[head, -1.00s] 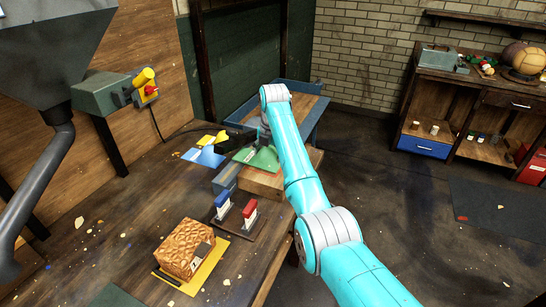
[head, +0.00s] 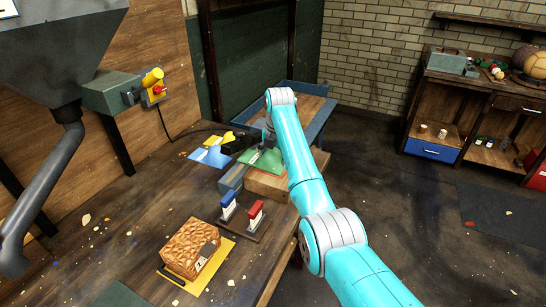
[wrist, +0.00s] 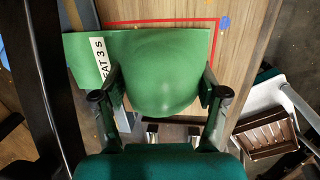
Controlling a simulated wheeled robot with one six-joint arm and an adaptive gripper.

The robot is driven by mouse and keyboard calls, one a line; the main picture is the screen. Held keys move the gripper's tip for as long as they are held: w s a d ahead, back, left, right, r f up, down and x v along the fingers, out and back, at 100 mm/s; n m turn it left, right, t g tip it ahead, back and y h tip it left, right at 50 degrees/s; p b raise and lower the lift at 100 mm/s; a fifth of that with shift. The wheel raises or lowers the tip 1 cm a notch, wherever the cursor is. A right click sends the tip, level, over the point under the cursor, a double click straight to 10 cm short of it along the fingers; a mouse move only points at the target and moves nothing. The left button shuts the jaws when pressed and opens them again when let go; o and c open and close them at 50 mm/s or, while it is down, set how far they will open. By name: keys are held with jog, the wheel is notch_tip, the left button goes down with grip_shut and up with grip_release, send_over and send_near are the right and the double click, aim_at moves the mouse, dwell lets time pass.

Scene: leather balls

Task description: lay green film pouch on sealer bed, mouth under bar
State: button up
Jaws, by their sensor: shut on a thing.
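In the head view the pouch (head: 266,160) is over the sealer (head: 232,178), a blue-grey body beside a wooden block. I cannot tell whether that edge is under the bar. My arm partly hides the pouch's right side in the head view.
Blue (head: 212,157) and yellow (head: 222,138) pouches lie left of the sealer. A stamp stand (head: 243,230) and a brown patterned block (head: 190,248) on a yellow sheet are nearer. The wooden block (head: 275,185) has a red outline (wrist: 165,20). The bench front-left is mostly clear.

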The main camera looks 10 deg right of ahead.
jog(key=shift+f, duration=0.25)
jog(key=o, duration=1.4)
